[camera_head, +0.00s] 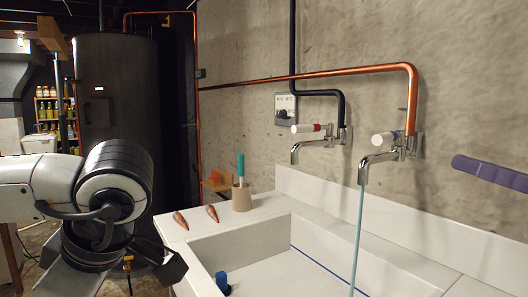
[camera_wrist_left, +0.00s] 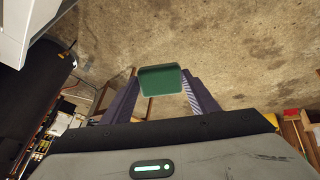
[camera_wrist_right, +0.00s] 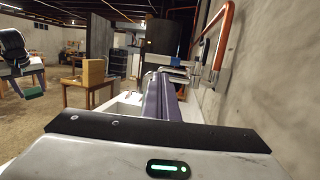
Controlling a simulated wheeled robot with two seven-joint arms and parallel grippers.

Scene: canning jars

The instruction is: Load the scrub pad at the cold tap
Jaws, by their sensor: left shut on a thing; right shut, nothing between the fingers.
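The green scrub pad (camera_wrist_left: 160,81) is held between the purple fingers of my left gripper (camera_wrist_left: 161,78) in the left wrist view. It also shows at the far left of the right wrist view (camera_wrist_right: 33,92). In the head view my left arm is at the lower left, away from the taps, and the pad is not visible. The blue-marked cold tap (camera_head: 376,162) is on the wall, with a thin water stream (camera_head: 358,235) falling into the sink. My right gripper (camera_head: 458,163) is shut and empty, to the right of the cold tap and apart from it.
The red-marked hot tap (camera_head: 312,140) is left of the cold one.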

